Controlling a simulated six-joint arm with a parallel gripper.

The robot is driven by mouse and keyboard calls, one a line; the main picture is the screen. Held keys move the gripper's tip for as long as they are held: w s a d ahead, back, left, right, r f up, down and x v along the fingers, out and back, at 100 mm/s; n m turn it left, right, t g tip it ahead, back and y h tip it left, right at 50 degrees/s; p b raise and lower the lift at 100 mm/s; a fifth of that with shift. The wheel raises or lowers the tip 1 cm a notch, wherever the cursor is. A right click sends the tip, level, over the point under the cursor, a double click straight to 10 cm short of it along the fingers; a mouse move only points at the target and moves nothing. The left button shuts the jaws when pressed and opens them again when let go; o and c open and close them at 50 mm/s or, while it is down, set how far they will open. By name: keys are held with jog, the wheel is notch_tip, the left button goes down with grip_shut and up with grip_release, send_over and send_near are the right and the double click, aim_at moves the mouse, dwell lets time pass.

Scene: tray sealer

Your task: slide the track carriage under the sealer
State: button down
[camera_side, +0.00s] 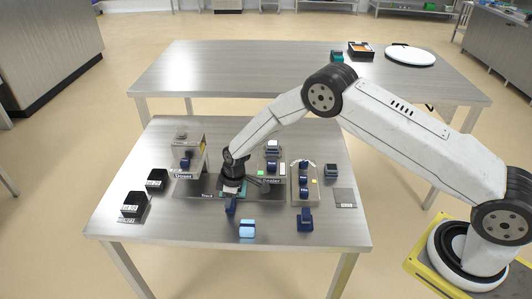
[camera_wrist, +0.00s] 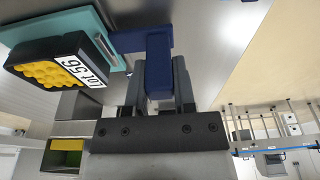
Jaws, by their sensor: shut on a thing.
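My gripper (camera_side: 231,198) is shut on the dark blue handle of the track carriage; in the wrist view the handle (camera_wrist: 159,70) stands between the two fingers. In the side view a little of the teal carriage (camera_side: 241,189) shows beside my gripper, on the dark track (camera_side: 205,194). The sealer (camera_side: 272,181) stands just right of my gripper. My arm hides part of the carriage and sealer.
A dispenser-like machine (camera_side: 188,160) stands at the track's left end. Black trays (camera_side: 134,205) lie at the left. A light blue block (camera_side: 247,229) and a dark blue piece (camera_side: 305,220) lie in front. A rack (camera_side: 304,185) with blue items stands right of the sealer.

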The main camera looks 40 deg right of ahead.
jog(key=shift+s+d, duration=4.4)
jog(key=shift+d, duration=0.05)
jog(key=shift+c, duration=2.4)
grip_release()
notch_tip(320, 180, up, 7)
